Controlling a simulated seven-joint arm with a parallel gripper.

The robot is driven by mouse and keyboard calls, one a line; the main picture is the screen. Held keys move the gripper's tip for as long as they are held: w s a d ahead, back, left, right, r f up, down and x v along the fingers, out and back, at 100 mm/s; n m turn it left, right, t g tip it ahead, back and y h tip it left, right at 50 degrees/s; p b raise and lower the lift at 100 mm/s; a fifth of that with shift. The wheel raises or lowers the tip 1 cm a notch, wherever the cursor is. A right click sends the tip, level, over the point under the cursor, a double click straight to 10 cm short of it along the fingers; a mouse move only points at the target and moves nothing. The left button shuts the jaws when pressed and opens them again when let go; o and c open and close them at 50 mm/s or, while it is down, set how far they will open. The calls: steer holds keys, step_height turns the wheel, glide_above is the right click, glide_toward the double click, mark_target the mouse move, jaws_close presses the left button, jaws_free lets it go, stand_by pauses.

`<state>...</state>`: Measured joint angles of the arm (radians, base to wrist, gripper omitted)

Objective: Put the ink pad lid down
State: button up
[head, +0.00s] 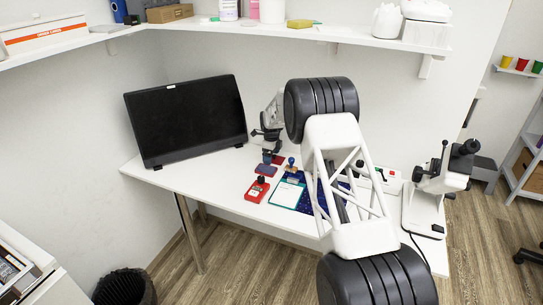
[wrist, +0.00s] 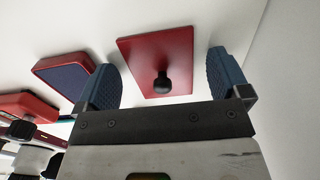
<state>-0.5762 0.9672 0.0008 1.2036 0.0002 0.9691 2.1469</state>
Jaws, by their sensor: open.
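The ink pad lid is a flat red plate with a black knob (wrist: 155,50). In the wrist view it lies on the white desk, knob towards me. My gripper (wrist: 163,62) is open, its blue fingers to either side of the lid with a gap to the knob; nothing is held. The red ink pad (wrist: 65,72) with a dark blue face lies just left of the left finger, apart from the lid. In the head view my gripper (head: 268,156) is small, low over the desk's back part, and the lid is hard to make out there.
A red box with a black knob (head: 257,189) stands at the desk's front edge, near a teal-edged white card (head: 287,193). A monitor (head: 187,120) stands left and a microscope (head: 440,190) right. My arm hides the desk's middle. The desk (head: 205,172) is bare before the monitor.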

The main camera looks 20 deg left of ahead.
steer(key=shift+r, duration=0.15)
step_height(320, 180, up, 12)
stand_by(0.7)
stand_by(0.6)
